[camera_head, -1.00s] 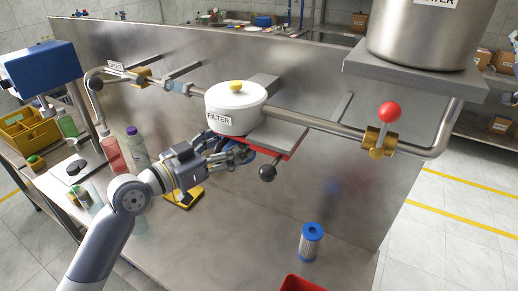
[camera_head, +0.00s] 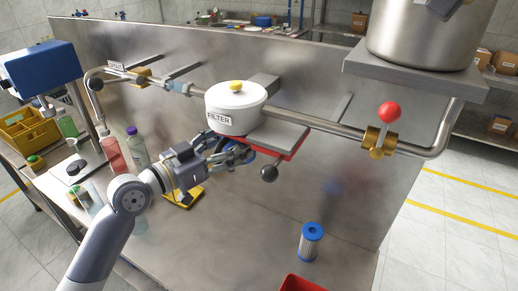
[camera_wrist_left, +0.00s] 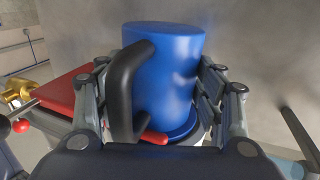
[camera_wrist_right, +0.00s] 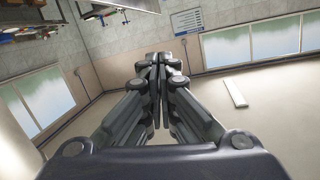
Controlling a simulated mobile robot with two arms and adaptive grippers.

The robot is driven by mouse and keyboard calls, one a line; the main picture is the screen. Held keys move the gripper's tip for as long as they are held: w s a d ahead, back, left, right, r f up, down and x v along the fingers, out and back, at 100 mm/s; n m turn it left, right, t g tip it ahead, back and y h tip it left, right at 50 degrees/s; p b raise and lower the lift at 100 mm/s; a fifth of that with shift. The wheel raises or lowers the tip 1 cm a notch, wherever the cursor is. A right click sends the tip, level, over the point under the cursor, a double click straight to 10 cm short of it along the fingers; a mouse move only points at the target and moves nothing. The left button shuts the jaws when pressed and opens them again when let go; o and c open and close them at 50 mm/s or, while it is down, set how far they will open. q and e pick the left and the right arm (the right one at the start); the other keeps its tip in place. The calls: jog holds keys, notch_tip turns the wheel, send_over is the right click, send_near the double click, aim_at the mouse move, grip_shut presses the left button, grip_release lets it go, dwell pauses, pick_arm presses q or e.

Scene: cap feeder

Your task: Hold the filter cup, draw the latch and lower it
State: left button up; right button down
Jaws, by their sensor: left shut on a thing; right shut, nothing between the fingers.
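The filter cup (camera_wrist_left: 175,75) is blue with a black handle (camera_wrist_left: 128,85). In the left wrist view it stands between the fingers of my left gripper (camera_head: 240,153), which is shut on it. In the head view the gripper hides most of the cup, directly below the white filter housing (camera_head: 235,112). A grey plate with a red underside (camera_head: 283,153) sticks out right of the cup, with a dark ball knob (camera_head: 269,173) below it. I cannot tell which part is the latch. My right gripper (camera_wrist_right: 157,62) is shut and empty, away from the cup.
A pipe runs through the housing to a brass valve (camera_head: 378,140) with a red ball handle. A large steel tank (camera_head: 425,40) stands at upper right. A blue-capped filter cartridge (camera_head: 310,243) stands on the bench, near a red tray (camera_head: 302,284). Bottles (camera_head: 110,152) stand left.

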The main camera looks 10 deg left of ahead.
pick_arm(q)
jog(key=shift+w+a, duration=0.1)
pick_arm(e)
jog(key=s+a+f+n+g+h, duration=0.1)
jog(key=a+f+h, duration=0.1)
jog(key=f, duration=0.4)
jog(key=s+a+f+g+h, duration=0.1)
jog(key=a+f, duration=0.1)
jog(key=f, duration=0.4)
jog(key=n+g+h, duration=0.1)
jog(key=g+h, duration=0.1)
jog(key=h, duration=0.1)
send_over(259, 151)
jog(key=s+a, duration=0.3)
notch_tip(259, 151, down, 16)
jog(key=s+d, duration=0.1)
jog(key=s+d+f, duration=0.1)
jog(key=d, duration=0.1)
jog(key=shift+s+d, duration=0.1)
jog(key=shift+d, duration=0.2)
